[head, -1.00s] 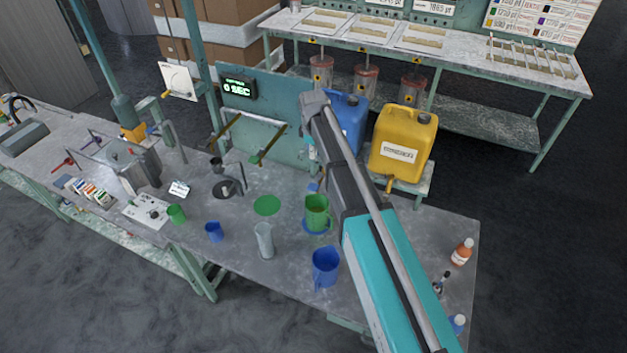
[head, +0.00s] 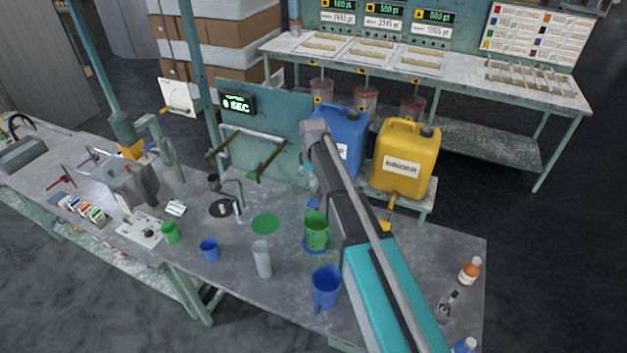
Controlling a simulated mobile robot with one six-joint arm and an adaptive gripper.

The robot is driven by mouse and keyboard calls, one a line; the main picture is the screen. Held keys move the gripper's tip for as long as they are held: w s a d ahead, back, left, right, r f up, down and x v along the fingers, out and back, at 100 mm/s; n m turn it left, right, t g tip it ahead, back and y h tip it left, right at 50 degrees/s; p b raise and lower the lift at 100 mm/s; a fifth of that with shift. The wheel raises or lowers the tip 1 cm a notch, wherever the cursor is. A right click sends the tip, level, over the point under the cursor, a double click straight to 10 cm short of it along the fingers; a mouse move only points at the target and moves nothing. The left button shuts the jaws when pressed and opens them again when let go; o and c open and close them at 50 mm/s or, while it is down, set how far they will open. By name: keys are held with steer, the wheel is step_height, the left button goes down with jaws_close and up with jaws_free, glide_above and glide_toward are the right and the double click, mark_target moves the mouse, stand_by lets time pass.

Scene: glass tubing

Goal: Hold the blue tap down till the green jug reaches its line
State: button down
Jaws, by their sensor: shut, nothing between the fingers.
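The green jug (head: 316,236) stands upright on a blue disc (head: 309,250) on the bench, below the blue canister (head: 345,135). Its fill level and line are too small to read. My gripper (head: 312,188) points down in front of the blue canister, above and behind the jug. It is shut and empty. The blue tap is not clearly visible; my wrist and arm cover the canister's lower front. A small blue piece (head: 313,204) shows just below my gripper, but I cannot tell what it is or whether the two touch.
A yellow canister (head: 405,160) with a yellow tap stands to the right. A larger blue jug (head: 326,287), a clear cylinder (head: 262,260), a small blue cup (head: 209,250) and a green disc (head: 265,224) are on the bench. Bottles (head: 469,270) stand at the right end.

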mark_target(312, 204)
steer(key=shift+f+b, duration=3.95)
steer(key=shift+f, duration=0.35)
steer(key=shift+s+f+t+h+b, duration=0.3)
steer(key=shift+s+f+t+b, duration=0.05)
steer(key=shift+f+t+b, duration=0.45)
steer(key=f+t+b, duration=0.1)
steer(key=t+b, duration=0.1)
steer(key=shift+a+f+h+b, duration=0.1)
steer(key=shift+f+h+b, duration=0.15)
steer(key=shift+h+b, duration=0.15)
steer(key=shift+w+r, duration=0.1)
steer(key=shift+r, duration=0.15)
